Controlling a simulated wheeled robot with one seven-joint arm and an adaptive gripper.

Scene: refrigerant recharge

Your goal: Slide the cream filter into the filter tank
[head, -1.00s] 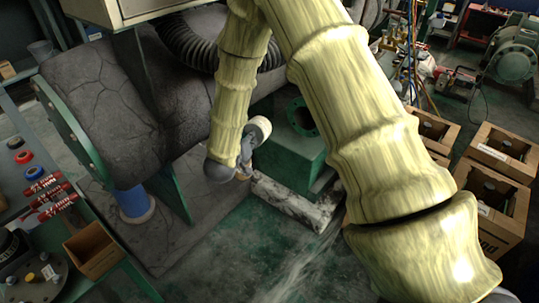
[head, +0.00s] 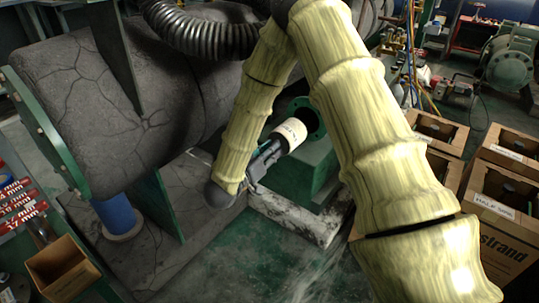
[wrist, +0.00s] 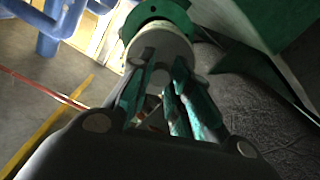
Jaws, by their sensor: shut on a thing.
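The cream filter (head: 289,134) is a short pale cylinder held in my gripper (head: 264,157). In the head view it points up and to the right, tilted, towards the round flanged mouth of the green filter tank (head: 309,118). Its far end overlaps the mouth in the picture; I cannot tell whether it has entered. In the wrist view my gripper's fingers (wrist: 163,90) are shut on the near end of the filter (wrist: 160,50). The green flange (wrist: 158,12) shows just behind the filter, which hides most of the opening.
A large dark cracked insulated vessel (head: 130,95) stands to the left of my arm. Open cardboard boxes (head: 500,215) stand at the right. The floor in front is clear.

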